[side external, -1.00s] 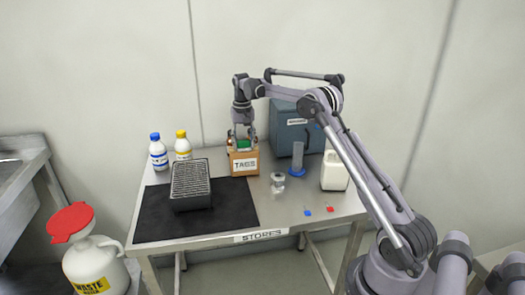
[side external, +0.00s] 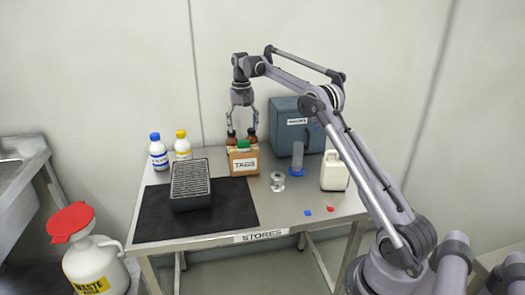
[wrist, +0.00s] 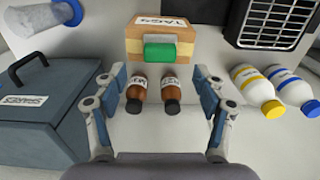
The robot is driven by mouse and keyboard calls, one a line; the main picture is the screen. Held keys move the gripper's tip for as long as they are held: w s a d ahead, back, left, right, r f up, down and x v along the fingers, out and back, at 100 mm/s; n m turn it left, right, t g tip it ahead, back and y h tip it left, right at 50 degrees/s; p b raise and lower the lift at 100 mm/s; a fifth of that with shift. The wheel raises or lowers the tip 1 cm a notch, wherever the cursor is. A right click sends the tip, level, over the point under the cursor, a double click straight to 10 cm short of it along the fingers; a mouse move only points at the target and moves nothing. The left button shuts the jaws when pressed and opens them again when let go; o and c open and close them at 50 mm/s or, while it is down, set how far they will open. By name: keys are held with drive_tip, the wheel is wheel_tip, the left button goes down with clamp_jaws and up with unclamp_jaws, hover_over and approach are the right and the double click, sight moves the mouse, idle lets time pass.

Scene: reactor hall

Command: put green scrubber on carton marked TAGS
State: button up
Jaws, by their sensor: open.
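The green scrubber (side external: 243,145) lies on top of the carton marked TAGS (side external: 244,164), a tan box on the steel table. In the wrist view the scrubber (wrist: 160,52) rests on the carton's top face (wrist: 189,47), near the edge closest to my gripper. My gripper (side external: 242,126) is open and empty, above and behind the carton, apart from the scrubber. In the wrist view its fingers (wrist: 158,80) are spread wide, with two brown bottles between them in the picture.
Two brown bottles (wrist: 136,95) stand just behind the carton. A blue-grey box (side external: 297,127) and a blue-based cylinder (side external: 297,160) stand right of it. A black rack (side external: 191,187) sits on a dark mat (side external: 150,219). White bottles (side external: 158,156) stand at the back left.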

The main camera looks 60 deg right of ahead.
sight(243, 141)
drive_tip(key=a+r+n+t, duration=0.1)
drive_tip(key=a+r+n, duration=0.1)
drive_tip(key=a+r, duration=0.75)
drive_tip(key=s+a+r+n+t, duration=0.2)
drive_tip(key=s+a+r, duration=0.2)
drive_tip(key=s+a, duration=0.4)
drive_tip(key=s+a+f+n+t, duration=0.2)
drive_tip(key=s+a+f, duration=0.4)
drive_tip(key=s, duration=0.3)
drive_tip(key=s+a+f+n+t, duration=0.2)
drive_tip(key=s+a+f, duration=0.4)
drive_tip(key=s, duration=0.4)
drive_tip(key=shift+s+f+n, duration=0.2)
drive_tip(key=shift+f+n, duration=0.25)
drive_tip(key=shift+n, duration=0.05)
